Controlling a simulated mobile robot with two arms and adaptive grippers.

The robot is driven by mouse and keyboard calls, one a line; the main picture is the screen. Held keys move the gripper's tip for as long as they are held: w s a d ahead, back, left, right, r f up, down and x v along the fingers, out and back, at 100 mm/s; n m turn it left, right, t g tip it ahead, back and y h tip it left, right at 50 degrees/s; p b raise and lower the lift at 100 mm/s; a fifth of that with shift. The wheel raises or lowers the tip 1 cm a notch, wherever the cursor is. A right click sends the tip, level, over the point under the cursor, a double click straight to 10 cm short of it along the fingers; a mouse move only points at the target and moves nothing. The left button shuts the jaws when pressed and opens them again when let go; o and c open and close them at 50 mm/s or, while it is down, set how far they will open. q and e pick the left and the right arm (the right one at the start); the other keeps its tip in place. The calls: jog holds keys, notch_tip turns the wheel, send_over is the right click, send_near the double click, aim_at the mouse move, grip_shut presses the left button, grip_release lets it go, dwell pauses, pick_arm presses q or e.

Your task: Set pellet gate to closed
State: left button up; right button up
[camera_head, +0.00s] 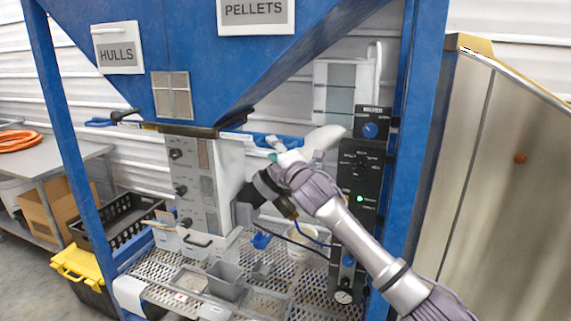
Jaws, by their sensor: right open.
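A blue hopper (215,70) stands in front of me, with a PELLETS sign (254,12) and a HULLS sign (118,46). A blue handle (240,136) shows at the hopper's lower right, under the PELLETS side, partly behind my right arm. I cannot tell the pellet gate's position. My right gripper (258,191) is dark, open and shows no object in it. It is a little below the blue handle in the picture, right of the grey control box; contact cannot be told. My left gripper is not in view.
Another blue handle (99,122) sticks out at left. A black control panel (361,185) with a lit green lamp stands behind my right arm. Trays and a grey bin (227,279) sit on the mesh shelf. A metal cabinet (505,180) is at right.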

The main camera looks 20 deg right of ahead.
jog(key=v, duration=0.9)
jog(key=shift+s, duration=0.3)
jog(key=s+d+f+m+g+h+b, duration=0.1)
jog(key=d+f+m+g, duration=0.15)
jog(key=f, duration=1.15)
jog(key=s+d+f+m+g+h+b, duration=0.1)
jog(key=f+m+g, duration=0.15)
jog(key=f, duration=1.15)
jog(key=s+d+f+m+g+h, duration=0.15)
jog(key=f+m, duration=0.25)
jog(key=f, duration=1)
jog(key=s+d+f+m+g+b, duration=0.1)
jog(key=s+f, duration=0.4)
jog(key=f, duration=0.3)
jog(key=s+d+f+m+g, duration=0.1)
jog(key=s+f+m+g, duration=0.1)
jog(key=s+f, duration=0.45)
jog(key=s+f+m+g+b, duration=0.1)
jog(key=s+f+m+g, duration=0.25)
jog(key=s+f, duration=1.5)
jog(key=s+a+f+m+g, duration=0.1)
jog(key=s+f, duration=0.4)
jog(key=s, duration=0.9)
jog(key=s+a+f+m+g+b, duration=0.1)
jog(key=s+f+m+g, duration=0.2)
jog(key=s, duration=1.2)
notch_tip(320, 180, down, 3)
jog(key=shift+s+g, duration=0.25)
jog(key=shift+g, duration=0.35)
